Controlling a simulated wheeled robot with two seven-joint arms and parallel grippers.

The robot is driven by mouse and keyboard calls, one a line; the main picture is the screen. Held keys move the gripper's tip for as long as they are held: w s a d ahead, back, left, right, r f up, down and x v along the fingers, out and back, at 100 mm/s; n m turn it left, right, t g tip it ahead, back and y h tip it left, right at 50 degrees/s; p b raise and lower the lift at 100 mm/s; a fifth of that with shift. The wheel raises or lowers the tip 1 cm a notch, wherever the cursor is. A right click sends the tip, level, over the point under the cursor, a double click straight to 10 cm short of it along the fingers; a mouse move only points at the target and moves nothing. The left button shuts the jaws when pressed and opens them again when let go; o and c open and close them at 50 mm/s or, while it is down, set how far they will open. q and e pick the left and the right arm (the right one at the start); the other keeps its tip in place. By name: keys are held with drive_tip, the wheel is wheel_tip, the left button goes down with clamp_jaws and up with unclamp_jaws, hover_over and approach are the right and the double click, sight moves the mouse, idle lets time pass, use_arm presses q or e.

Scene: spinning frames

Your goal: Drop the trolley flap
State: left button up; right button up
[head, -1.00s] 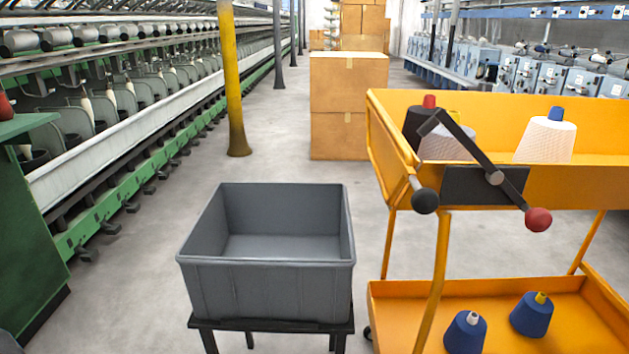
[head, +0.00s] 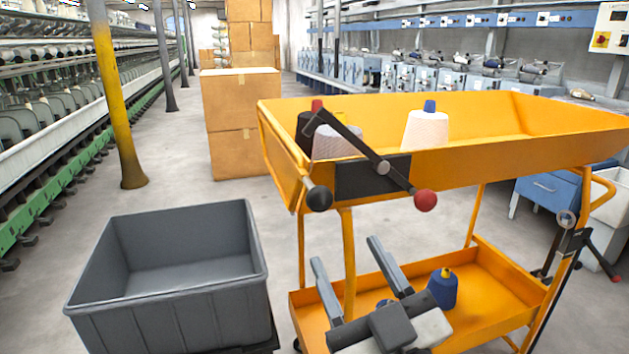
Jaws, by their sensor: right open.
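The orange trolley (head: 530,143) stands right of centre, with a tilted upper tray and a flat lower tray. A dark plate (head: 345,176) is on the upper tray's near side. The tray's left end wall (head: 280,155), possibly the flap, looks raised. The upper tray holds a white cone (head: 427,130), a greyish cone (head: 337,144) and a dark one. My right gripper (head: 345,251) is open and empty, below the lever. My left gripper is out of view.
An empty grey bin (head: 175,300) stands left of the trolley. A blue cone (head: 442,288) sits on the lower tray, with another mostly hidden by my gripper. Cardboard boxes (head: 240,100) and a yellow post (head: 118,95) stand behind. Clear floor lies between.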

sight(315, 191)
drive_tip(key=p+x, duration=0.3)
drive_tip(key=x, duration=0.9)
drive_tip(key=shift+w, duration=0.15)
clamp_jaws()
